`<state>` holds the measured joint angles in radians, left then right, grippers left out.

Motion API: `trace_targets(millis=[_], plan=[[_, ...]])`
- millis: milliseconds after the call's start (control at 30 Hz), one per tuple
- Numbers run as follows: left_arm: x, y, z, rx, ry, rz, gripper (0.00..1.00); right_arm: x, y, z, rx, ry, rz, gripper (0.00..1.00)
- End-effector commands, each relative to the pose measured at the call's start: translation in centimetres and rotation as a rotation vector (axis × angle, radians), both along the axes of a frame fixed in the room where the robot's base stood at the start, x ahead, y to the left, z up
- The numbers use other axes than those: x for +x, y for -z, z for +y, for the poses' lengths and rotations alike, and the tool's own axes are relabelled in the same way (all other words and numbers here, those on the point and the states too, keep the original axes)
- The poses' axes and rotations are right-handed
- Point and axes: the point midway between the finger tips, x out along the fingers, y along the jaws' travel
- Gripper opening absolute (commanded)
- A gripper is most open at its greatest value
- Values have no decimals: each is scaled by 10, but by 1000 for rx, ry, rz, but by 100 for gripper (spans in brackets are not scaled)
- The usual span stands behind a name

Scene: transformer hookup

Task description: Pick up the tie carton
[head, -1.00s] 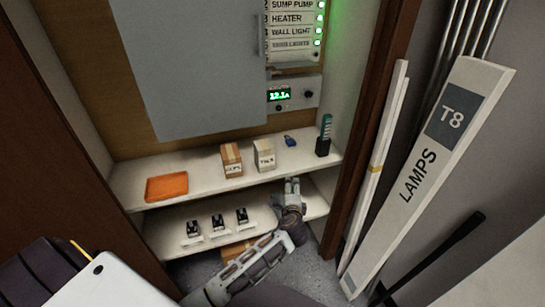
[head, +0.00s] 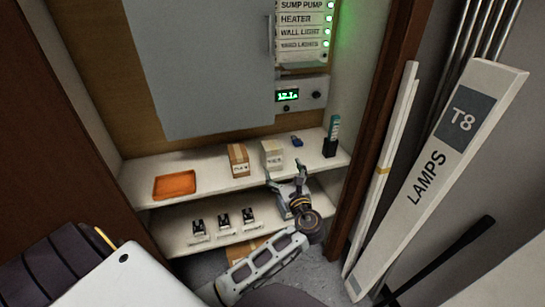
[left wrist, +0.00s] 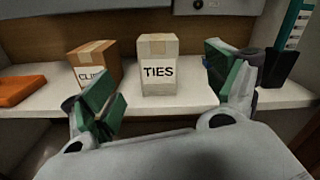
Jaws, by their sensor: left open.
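The tie carton (head: 272,155) is a pale box standing upright on the upper shelf in the head view. In the left wrist view the tie carton (left wrist: 158,68) shows its "TIES" label facing me, near the middle. My left gripper (head: 286,177) is open at the front of the shelf, just before the carton. In the left wrist view its green-padded fingers (left wrist: 165,85) are spread, one on each side of the carton's front, with nothing between them touching it. My right gripper is not in view.
A brown clips carton (head: 238,160) stands close to the left of the tie carton. An orange tray (head: 174,186) lies further left. A small blue item (head: 297,141) and a dark holder (head: 330,147) stand to the right. Several black-and-white devices (head: 223,220) sit on the lower shelf.

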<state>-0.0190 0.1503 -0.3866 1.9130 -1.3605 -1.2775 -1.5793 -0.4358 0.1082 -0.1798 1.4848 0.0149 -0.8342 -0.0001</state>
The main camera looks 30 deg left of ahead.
Motion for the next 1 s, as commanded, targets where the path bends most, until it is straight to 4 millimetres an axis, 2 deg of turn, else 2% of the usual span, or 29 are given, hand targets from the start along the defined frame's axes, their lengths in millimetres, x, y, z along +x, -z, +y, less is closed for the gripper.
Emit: trace_targets(millis=[333,767,1000], plan=[[-4,2,4,157,-26,192,88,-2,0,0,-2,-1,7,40],[-4,2,4,170,-25,206,88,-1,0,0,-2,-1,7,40],[5,2,15,172,-26,206,88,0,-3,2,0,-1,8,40]])
